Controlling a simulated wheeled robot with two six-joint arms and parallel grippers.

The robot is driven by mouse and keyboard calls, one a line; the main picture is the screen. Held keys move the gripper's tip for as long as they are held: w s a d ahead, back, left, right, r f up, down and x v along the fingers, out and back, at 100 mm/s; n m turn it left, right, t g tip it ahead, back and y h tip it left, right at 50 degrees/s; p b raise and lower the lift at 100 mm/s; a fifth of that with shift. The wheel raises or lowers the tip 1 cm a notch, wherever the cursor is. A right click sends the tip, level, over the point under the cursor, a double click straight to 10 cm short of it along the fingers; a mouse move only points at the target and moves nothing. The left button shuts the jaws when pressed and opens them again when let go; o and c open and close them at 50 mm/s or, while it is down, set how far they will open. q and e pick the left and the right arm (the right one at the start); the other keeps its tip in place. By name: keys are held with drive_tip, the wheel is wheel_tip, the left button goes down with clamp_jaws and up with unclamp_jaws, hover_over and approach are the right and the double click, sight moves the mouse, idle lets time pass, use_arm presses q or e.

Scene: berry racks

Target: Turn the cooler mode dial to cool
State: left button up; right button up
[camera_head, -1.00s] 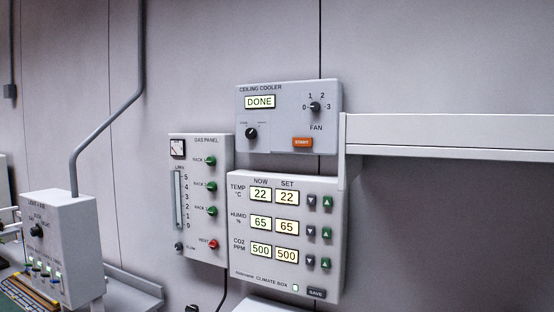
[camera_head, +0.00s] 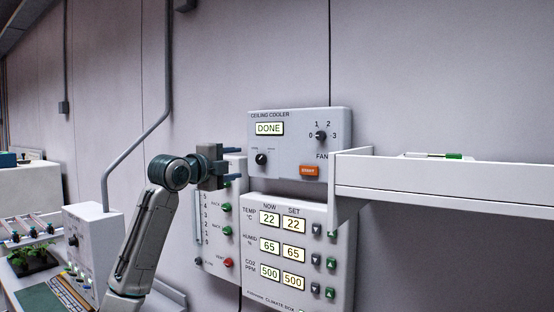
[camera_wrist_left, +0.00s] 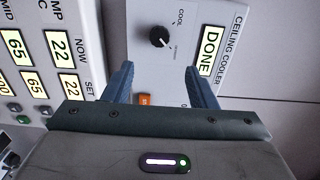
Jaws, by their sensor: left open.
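The ceiling cooler box (camera_head: 285,175) hangs on the wall, and its display reads DONE. Its black mode dial (camera_head: 261,159) is at the lower left of the box. The dial also shows in the wrist view (camera_wrist_left: 159,36), with the word COOL beside it; its small white mark points away from that word. My left gripper (camera_head: 236,165) is just left of the cooler in the head view. In the wrist view its two blue fingers (camera_wrist_left: 158,72) are open and empty, with the dial beyond the gap between their tips. They look apart from the dial. My right gripper is not seen.
The fan dial (camera_head: 321,136) and orange start button (camera_head: 309,170) share the cooler's face. The gas panel (camera_head: 218,240) is partly behind my left arm. The climate box (camera_head: 262,284) is below. A white shelf (camera_head: 450,176) juts out at right.

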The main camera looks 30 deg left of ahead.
sight(259, 160)
use_arm(q)
drive_tip(key=w+p, duration=0.2)
drive_tip(key=w, duration=0.2)
drive_tip(key=w+p, duration=0.3)
drive_tip(key=w, duration=0.2)
drive_tip(key=shift+w+d+r+p, duration=0.15)
drive_tip(key=shift+p, duration=0.2)
drive_tip(key=shift+w, duration=0.55)
drive_tip(key=shift+w+f, duration=0.15)
drive_tip(key=shift+f, duration=0.1)
drive_tip(key=shift+c, duration=0.2)
drive_tip(key=c, duration=0.9)
